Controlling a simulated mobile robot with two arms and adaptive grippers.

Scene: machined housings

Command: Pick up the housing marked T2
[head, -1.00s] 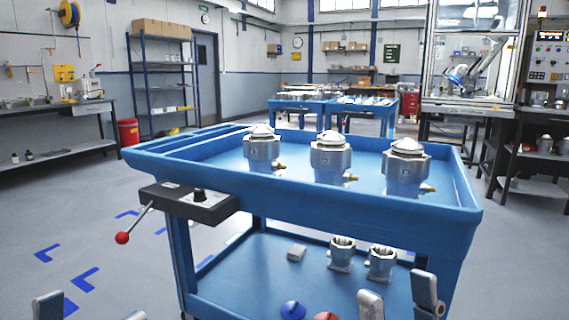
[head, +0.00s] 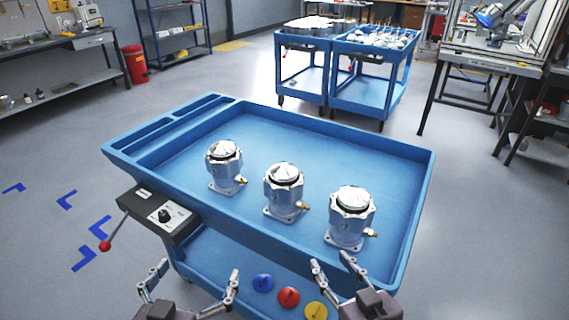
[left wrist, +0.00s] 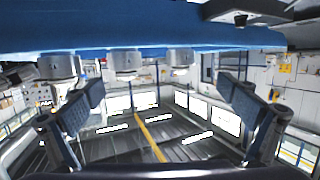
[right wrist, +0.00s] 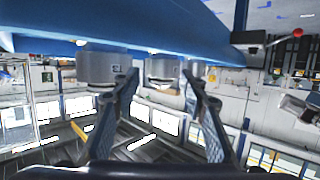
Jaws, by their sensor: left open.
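Three silver housings with domed tops and small brass fittings stand upright in the blue cart's top tray (head: 185,200): a left one (head: 224,172), a middle one (head: 284,198) and a right one (head: 350,222). I cannot read their marks in the head view, so I cannot tell which is T2. One housing in the right wrist view (right wrist: 97,67) has a small label, too small to read surely. My left gripper (head: 200,270) is open and empty before the cart's near side. My right gripper (head: 330,262) looks open and empty, in front of the right housing.
The tray's raised rim lies between my grippers and the housings. A black control box (head: 160,213) with a red-knobbed lever sticks out at the cart's left. Blue (head: 263,283), red (head: 288,296) and yellow (head: 316,311) round pieces show low down. The tray's far part is clear.

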